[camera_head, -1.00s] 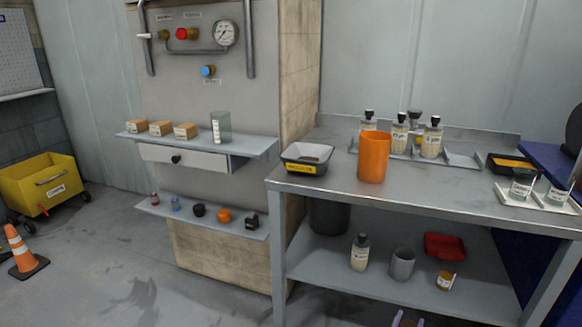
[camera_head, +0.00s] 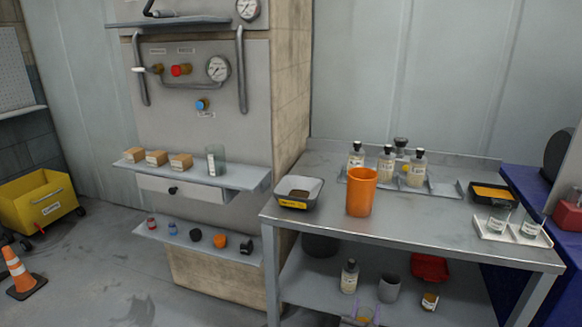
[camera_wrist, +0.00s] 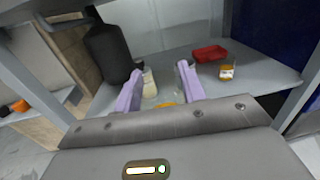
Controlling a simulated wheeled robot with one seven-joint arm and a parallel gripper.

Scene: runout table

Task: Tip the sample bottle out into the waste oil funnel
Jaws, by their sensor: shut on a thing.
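My gripper (camera_head: 364,314) is at the bottom edge of the head view, in front of the bench's lower shelf. Its lavender fingers (camera_wrist: 160,88) are shut on a clear vessel (camera_head: 360,320) with amber contents, partly out of frame. In the wrist view the amber shows low between the fingers; no label can be read, and its tilt is unclear. A dark, narrow-topped container (camera_wrist: 108,50) stands at the left of the lower shelf. It also shows under the bench in the head view (camera_head: 320,245). I cannot make out which thing is the waste oil funnel.
The bench (camera_head: 420,225) holds an orange cup (camera_head: 361,192), a grey labelled tray (camera_head: 298,192) and several bottles at the back. On the lower shelf are a capped bottle (camera_head: 349,277), a grey cup (camera_head: 389,288), a red tray (camera_head: 429,266) and an amber jar (camera_head: 430,301).

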